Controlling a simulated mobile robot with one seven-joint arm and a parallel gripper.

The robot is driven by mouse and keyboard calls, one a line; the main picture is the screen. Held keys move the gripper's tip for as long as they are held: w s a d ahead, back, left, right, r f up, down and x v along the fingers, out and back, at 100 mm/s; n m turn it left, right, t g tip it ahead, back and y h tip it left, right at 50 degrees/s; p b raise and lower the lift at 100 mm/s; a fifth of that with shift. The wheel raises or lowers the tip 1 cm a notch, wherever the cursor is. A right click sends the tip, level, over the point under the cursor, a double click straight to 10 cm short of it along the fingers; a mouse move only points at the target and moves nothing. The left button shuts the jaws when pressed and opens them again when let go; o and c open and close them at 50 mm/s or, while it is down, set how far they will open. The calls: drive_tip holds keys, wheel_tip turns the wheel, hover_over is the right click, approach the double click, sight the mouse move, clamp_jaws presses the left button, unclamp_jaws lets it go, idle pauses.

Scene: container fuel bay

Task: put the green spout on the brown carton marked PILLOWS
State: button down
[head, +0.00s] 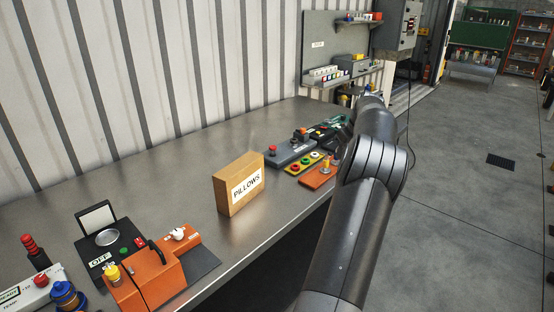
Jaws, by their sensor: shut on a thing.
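The brown carton marked PILLOWS (238,184) stands upright on the grey metal bench (150,180), near its middle, with its white label facing the front right. Its narrow top is bare. My arm reaches away along the right side of the bench to its far part. My gripper is hidden behind my own arm, so its fingers and anything in them do not show. A small dark green shape (339,120) shows just left of my arm, among black things at the far part of the bench. It is too small to tell whether it is the green spout.
Left of the carton are an orange device (150,280) and a black OFF device (108,242). Beyond it are a grey box with a red button (290,152), a yellow button strip (305,163) and an orange block (318,179). Bench around the carton is clear.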

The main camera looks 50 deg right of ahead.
drive_tip(key=w+a+r, duration=0.7)
drive_tip(key=a, duration=0.4)
drive_tip(key=w+a+r, duration=0.6)
drive_tip(key=a+r, duration=0.1)
drive_tip(key=a, duration=0.5)
hover_over(239, 164)
wheel_tip(239, 164, down, 7)
drive_tip(key=shift+r, duration=0.15)
drive_tip(key=shift+f, duration=1.85)
drive_tip(key=shift+f, duration=0.2)
drive_tip(key=c, duration=1.3)
unclamp_jaws()
drive_tip(key=shift+o, duration=0.2)
